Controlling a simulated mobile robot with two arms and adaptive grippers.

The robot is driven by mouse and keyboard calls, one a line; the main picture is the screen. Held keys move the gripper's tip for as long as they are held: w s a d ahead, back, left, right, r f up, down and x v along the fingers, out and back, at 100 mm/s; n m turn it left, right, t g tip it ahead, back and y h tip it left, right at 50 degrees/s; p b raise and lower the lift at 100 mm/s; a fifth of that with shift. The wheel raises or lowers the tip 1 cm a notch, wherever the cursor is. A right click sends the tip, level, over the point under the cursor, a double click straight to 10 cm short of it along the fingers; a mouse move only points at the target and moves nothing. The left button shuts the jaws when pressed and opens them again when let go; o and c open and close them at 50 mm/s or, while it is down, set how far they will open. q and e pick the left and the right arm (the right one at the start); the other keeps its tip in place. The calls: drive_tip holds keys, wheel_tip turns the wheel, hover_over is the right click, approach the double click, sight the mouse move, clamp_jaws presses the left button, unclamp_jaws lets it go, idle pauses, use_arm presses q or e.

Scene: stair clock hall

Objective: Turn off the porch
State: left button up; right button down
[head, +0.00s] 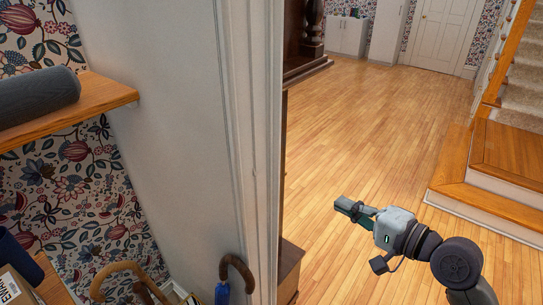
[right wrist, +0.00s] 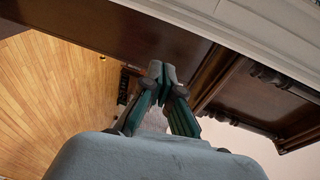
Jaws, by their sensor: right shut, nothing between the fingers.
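I cannot make out a porch light or a switch for it in either view. My right gripper (head: 346,205) is held out over the wooden floor, right of the white door frame, and points left. Its fingers are shut with nothing between them. In the right wrist view the closed fingertips (right wrist: 162,70) are in front of dark brown woodwork, and I see nothing that they clearly touch. My left gripper is not in view.
A white door frame and wall end (head: 250,130) stand close in front. Left of it are a wooden shelf (head: 95,98) with a grey roll (head: 38,97) and several curved handles below. Stairs (head: 500,150) rise at right. The hall floor (head: 375,120) is clear towards a white door (head: 440,35).

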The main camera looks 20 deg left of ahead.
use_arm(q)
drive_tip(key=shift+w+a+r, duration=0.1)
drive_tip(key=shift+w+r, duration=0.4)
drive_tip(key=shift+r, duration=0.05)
use_arm(e)
drive_tip(key=s+a+r+n+g+y, duration=0.1)
drive_tip(key=s+a+r+g+y, duration=0.1)
drive_tip(key=s+r, duration=0.3)
wheel_tip(320, 180, up, 3)
drive_tip(key=shift+s+a+f+n, duration=0.2)
drive_tip(key=shift+s+a+n, duration=0.1)
drive_tip(key=shift+s+a, duration=0.05)
use_arm(q)
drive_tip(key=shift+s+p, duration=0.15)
drive_tip(key=shift+p, duration=0.15)
